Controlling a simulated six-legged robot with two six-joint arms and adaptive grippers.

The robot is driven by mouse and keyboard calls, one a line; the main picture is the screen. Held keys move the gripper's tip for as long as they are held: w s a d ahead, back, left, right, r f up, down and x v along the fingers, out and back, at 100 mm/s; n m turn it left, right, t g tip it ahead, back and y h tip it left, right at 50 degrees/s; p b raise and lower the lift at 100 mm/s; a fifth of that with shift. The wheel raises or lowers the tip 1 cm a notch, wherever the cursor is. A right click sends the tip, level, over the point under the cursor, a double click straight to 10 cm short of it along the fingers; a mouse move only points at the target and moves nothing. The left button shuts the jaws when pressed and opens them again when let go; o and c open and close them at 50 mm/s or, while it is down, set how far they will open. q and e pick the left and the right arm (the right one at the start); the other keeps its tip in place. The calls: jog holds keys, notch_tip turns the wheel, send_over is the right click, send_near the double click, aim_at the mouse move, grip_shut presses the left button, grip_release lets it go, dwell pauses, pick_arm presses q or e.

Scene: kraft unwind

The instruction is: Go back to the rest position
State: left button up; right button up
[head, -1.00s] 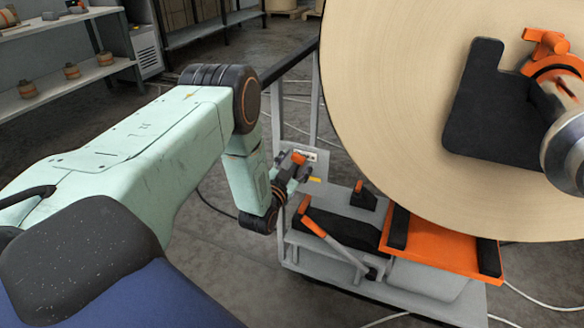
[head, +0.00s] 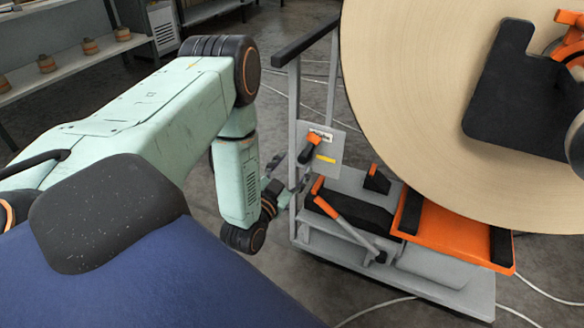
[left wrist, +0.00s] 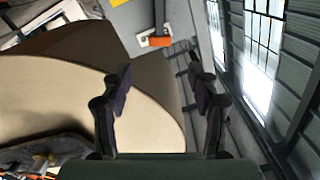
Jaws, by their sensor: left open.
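My left gripper (head: 292,178) is at the end of my pale green arm, beside the left end of the grey cart. In the left wrist view the two dark fingers (left wrist: 160,82) stand apart with nothing between them. A grey panel (head: 326,158) with an orange switch-like part (head: 318,137) and a yellow label stands on the cart, just right of and above the gripper. The orange part also shows past the fingers in the left wrist view (left wrist: 160,41). The gripper looks clear of it. My right gripper is not in view.
A large kraft paper roll (head: 410,130) takes up the right side, above the cart's orange cradle (head: 450,243). A lever with an orange grip (head: 318,188) rises from the cart. A shelf (head: 75,62) with small rolls stands at the far left. Cables lie on the floor.

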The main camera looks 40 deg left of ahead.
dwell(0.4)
pick_arm(q)
jog(key=s+d+f+n+g+h, duration=0.1)
jog(key=s+d+f+g+h, duration=0.1)
jog(key=s+d+f+g, duration=0.4)
jog(key=s+d+f+n+g+h, duration=0.1)
jog(key=s+d+f+n+g, duration=0.2)
jog(key=s+f, duration=0.5)
jog(key=s+d+m+g, duration=0.1)
jog(key=s+d+g, duration=0.2)
jog(key=s, duration=0.5)
jog(key=s+d+m+g+h, duration=0.1)
jog(key=s+d+g, duration=0.3)
jog(key=s, duration=0.5)
jog(key=shift+s+d+r+g+h, duration=0.2)
jog(key=shift+r+g+h, duration=0.1)
jog(key=shift+g, duration=0.4)
